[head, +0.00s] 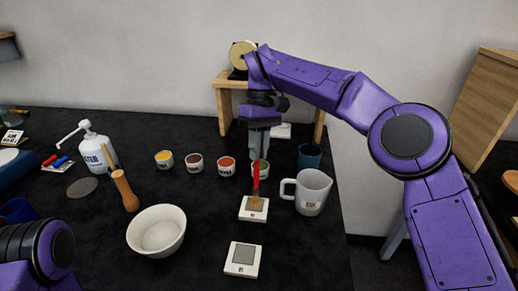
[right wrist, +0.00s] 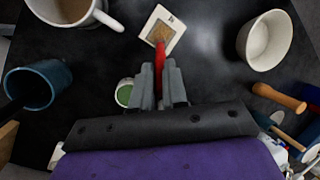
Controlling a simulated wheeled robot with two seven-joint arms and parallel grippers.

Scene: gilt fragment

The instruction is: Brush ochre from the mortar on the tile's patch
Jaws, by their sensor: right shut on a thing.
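My right gripper (head: 260,146) is shut on a brush with a red handle (head: 256,172), pointing down. The brush also shows between the fingers in the right wrist view (right wrist: 160,58). Its tip is at a small white tile (head: 245,215) with a tan-brown patch, also seen in the right wrist view (right wrist: 176,40). I cannot tell whether the bristles touch the patch. The white bowl-shaped mortar (head: 140,232) stands left of the tile, and its inside looks pale. A wooden pestle (head: 124,190) is behind it. My left gripper is out of view.
A second tile with a grey patch (head: 243,257) lies nearer. A white mug (head: 312,192) stands close right of the brush, with a teal cup (head: 310,156) behind. Several paint pots, including a yellow one (head: 164,160), line the back. A white pump bottle (head: 97,152) is left.

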